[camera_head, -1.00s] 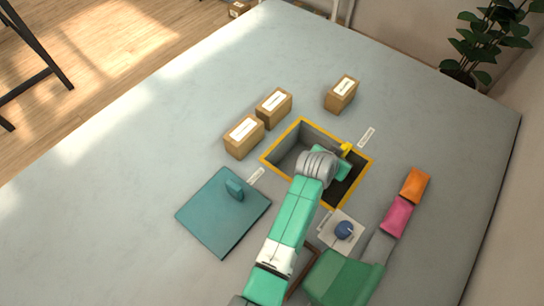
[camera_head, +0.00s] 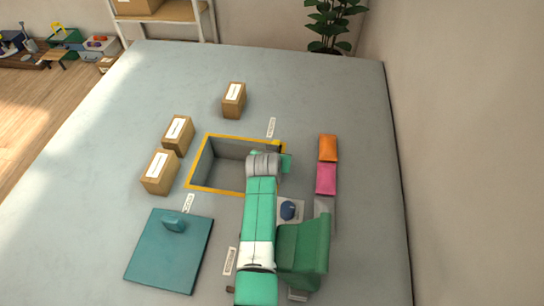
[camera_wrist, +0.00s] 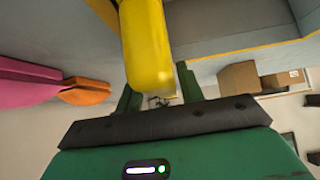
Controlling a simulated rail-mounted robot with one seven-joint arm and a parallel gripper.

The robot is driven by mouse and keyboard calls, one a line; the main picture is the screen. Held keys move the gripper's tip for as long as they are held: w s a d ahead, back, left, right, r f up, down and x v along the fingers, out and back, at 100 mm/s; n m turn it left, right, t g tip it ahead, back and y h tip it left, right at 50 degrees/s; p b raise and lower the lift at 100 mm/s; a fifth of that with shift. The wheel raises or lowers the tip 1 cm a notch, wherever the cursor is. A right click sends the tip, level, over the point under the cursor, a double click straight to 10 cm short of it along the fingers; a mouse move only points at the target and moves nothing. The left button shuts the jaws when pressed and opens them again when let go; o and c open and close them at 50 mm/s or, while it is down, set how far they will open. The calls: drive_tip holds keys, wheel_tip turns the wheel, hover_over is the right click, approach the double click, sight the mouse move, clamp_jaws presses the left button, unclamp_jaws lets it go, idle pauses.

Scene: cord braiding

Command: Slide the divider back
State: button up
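The box-like opening (camera_head: 196,188) in the table has a yellow rim and grey inner walls. A yellow handle (camera_head: 277,146) stands near its far right corner. The divider panel cannot be made out behind my arm. My green gripper (camera_head: 284,156) is at the right end of the opening, beside the handle. In the wrist view, the yellow handle (camera_wrist: 147,50) fills the space in front of my two dark green fingers and overlaps them. Whether the fingers press on it is not clear.
Three cardboard boxes, including one (camera_head: 160,172), stand left of and beyond the opening. A teal lid (camera_head: 168,252) lies at front left. A blue knob (camera_head: 288,210) and orange (camera_head: 328,147) and pink (camera_head: 326,179) blocks are at right.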

drive_tip(key=shift+d, duration=0.1)
drive_tip(key=shift+a, duration=0.2)
drive_tip(key=shift+s+r+p, duration=0.2)
drive_tip(key=shift+r+p, duration=0.1)
drive_tip(key=shift+p, duration=0.1)
drive_tip(key=p+v, duration=0.5)
drive_tip(key=v, duration=0.1)
drive_tip(key=shift+r, duration=0.1)
drive_tip(key=shift+s+r, duration=0.25)
drive_tip(key=shift+s, duration=0.25)
